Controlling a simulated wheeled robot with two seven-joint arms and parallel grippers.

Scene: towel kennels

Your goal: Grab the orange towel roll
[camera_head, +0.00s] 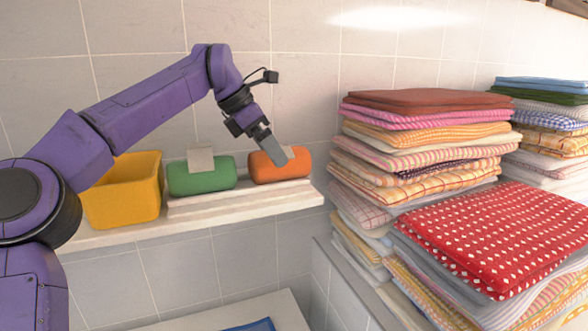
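The orange towel roll (293,168) lies on its side on a pale board on the wall shelf, with a beige tag on top. My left gripper (272,156) comes down from above at the roll's left upper part, its grey finger overlapping the roll in the picture. Only one finger shows clearly, so I cannot tell whether it touches or grips the roll. My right gripper is not in view.
A green towel roll (205,180) with a beige tag lies just left of the orange one. A yellow bin (124,195) stands farther left on the shelf (245,210). Tall stacks of folded towels (420,150) stand close on the right.

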